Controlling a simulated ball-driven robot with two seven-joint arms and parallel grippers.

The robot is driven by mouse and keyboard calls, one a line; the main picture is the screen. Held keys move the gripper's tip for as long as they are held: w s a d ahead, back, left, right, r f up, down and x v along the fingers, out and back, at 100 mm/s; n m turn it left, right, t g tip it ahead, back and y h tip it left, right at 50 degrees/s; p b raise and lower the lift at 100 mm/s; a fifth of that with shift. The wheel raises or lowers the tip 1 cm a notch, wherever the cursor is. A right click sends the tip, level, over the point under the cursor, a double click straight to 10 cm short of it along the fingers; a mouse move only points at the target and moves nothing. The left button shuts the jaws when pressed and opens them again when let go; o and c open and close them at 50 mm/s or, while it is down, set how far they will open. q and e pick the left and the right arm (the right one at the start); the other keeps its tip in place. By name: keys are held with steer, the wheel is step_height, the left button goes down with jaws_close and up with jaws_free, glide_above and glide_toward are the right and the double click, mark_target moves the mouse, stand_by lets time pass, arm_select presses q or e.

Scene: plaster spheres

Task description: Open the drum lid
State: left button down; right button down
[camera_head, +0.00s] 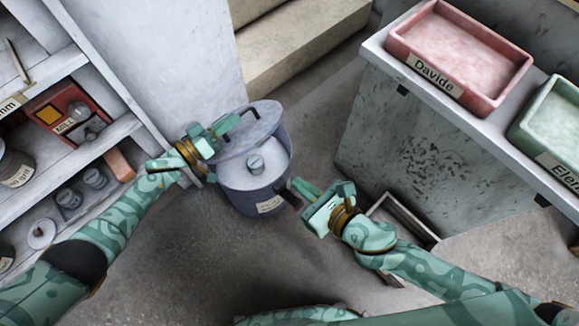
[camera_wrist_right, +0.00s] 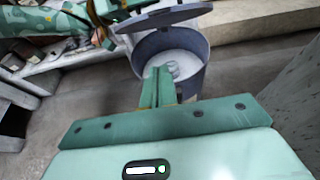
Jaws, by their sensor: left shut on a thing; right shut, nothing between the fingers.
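A shelf unit (camera_head: 75,140) with tins and a red box stands at the left. A grey bench (camera_head: 440,130) at the right bears a pink tray (camera_head: 460,55) and a green tray (camera_head: 555,125). A small open crate (camera_head: 400,222) sits behind my right wrist. Stone steps (camera_head: 300,40) are at the back.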

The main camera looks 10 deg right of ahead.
arm_select(q)
steer(key=shift+a+f, duration=0.1)
arm_select(e)
steer(key=w+a, duration=0.6)
steer(key=w, duration=0.2)
steer(key=shift+w+a, duration=0.15)
steer(key=shift+w, duration=0.2)
